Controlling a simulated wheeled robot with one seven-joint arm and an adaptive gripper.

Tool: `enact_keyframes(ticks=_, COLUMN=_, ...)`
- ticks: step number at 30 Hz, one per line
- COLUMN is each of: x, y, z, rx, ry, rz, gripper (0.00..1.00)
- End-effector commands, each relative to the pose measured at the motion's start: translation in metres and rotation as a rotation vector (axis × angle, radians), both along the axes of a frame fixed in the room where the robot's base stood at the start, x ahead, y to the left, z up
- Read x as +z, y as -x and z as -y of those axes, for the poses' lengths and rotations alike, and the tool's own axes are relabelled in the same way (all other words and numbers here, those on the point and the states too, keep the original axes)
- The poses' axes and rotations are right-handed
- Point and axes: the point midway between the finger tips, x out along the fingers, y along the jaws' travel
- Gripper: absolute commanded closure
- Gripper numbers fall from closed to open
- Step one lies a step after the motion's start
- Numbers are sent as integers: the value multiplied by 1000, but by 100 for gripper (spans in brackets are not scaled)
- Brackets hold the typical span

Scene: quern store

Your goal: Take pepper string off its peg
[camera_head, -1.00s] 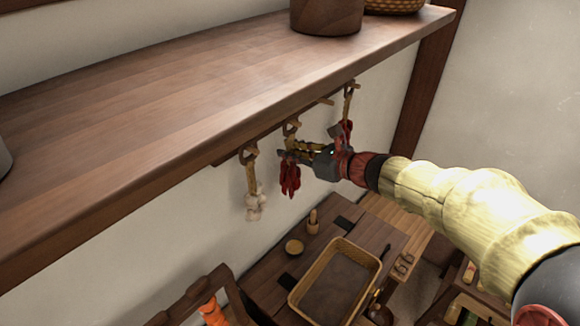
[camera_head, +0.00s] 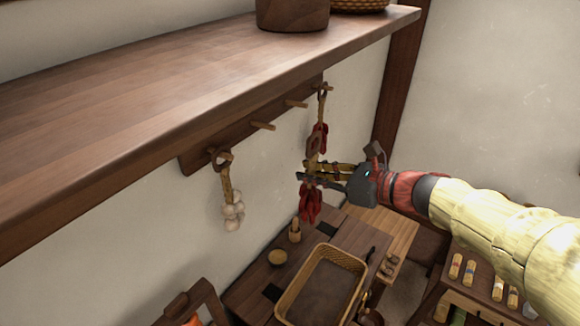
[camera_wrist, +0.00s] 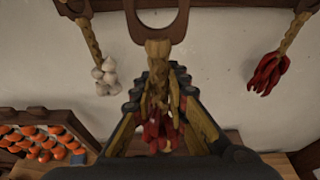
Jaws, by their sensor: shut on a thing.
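My gripper (camera_head: 312,173) is shut on a pepper string (camera_head: 311,205), around its braided stem. The held string's red peppers hang below the jaws, and its loop stands above them, clear of any peg. In the wrist view the loop (camera_wrist: 158,22) rises above the fingers (camera_wrist: 160,88), with the peppers partly hidden between them. Another pepper string (camera_head: 318,138) hangs from the far right peg, behind the held one in the head view; it also shows at right in the wrist view (camera_wrist: 268,74).
A garlic string (camera_head: 232,212) hangs on the left peg. Two bare pegs (camera_head: 262,126) stick out of the rail between the hung strings. The thick shelf (camera_head: 200,85) overhangs the rail. Below stand a table with a basket tray (camera_head: 336,256) and small pots.

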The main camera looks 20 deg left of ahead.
Motion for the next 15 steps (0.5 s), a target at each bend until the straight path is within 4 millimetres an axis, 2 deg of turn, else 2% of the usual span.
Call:
enact_keyframes(ticks=1, x=0, y=1, z=10, rx=-4, ry=0, rz=3, gripper=100)
enact_keyframes(ticks=6, x=0, y=8, z=31, rx=-3, ry=0, rz=2, gripper=100)
enact_keyframes(ticks=15, x=4, y=12, z=43, rx=0, ry=-1, rz=1, gripper=100)
